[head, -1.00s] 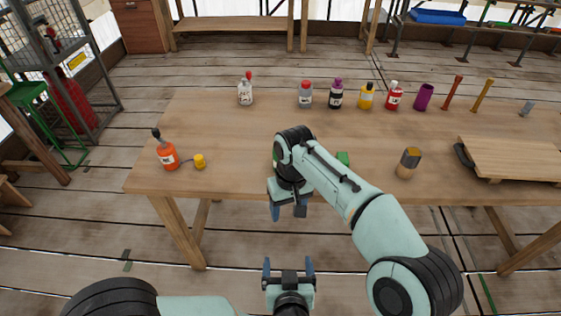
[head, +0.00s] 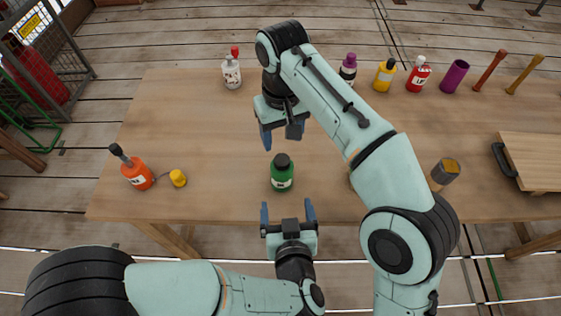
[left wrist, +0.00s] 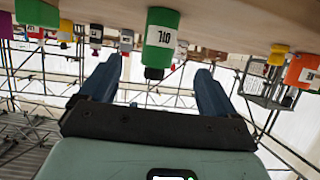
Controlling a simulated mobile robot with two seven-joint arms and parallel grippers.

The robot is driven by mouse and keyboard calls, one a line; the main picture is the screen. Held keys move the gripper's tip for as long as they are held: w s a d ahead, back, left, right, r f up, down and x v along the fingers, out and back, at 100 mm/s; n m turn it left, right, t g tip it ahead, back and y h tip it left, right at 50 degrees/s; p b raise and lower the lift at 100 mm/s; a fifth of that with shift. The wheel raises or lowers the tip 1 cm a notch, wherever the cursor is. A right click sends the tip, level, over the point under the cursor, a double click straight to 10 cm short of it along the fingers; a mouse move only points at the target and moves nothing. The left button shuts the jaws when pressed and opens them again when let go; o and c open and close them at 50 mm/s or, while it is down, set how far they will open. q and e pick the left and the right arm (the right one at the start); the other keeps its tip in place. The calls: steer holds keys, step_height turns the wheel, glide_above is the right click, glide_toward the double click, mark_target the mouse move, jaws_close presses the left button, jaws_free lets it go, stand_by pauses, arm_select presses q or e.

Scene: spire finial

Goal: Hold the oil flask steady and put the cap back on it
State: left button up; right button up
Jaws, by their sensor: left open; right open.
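The oil flask (head: 282,175) is a green bottle with a white label and a dark top. It stands upright near the table's front edge. It also shows upside down in the left wrist view (left wrist: 161,38), ahead of and between the finger lines. My left gripper (head: 287,206) is open and empty, just in front of the flask and apart from it. My right gripper (head: 281,134) is open and empty, beyond the flask in the head view. A small green piece, possibly the cap (left wrist: 35,33), shows in the left wrist view; my right arm hides that spot in the head view.
An orange bottle (head: 137,175) with a yellow cap (head: 178,178) beside it stands at the left. Several bottles, including a red one (head: 418,78), line the back. A grey-topped item (head: 445,172) and a wooden board (head: 535,160) are at right.

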mark_target(282, 175)
arm_select(q)
steer(key=shift+s, duration=0.2)
arm_select(e)
steer(key=shift+s, duration=0.25)
arm_select(q)
steer(key=x, duration=1.3)
steer(key=shift+w, duration=0.3)
arm_select(e)
steer(key=shift+w, duration=0.1)
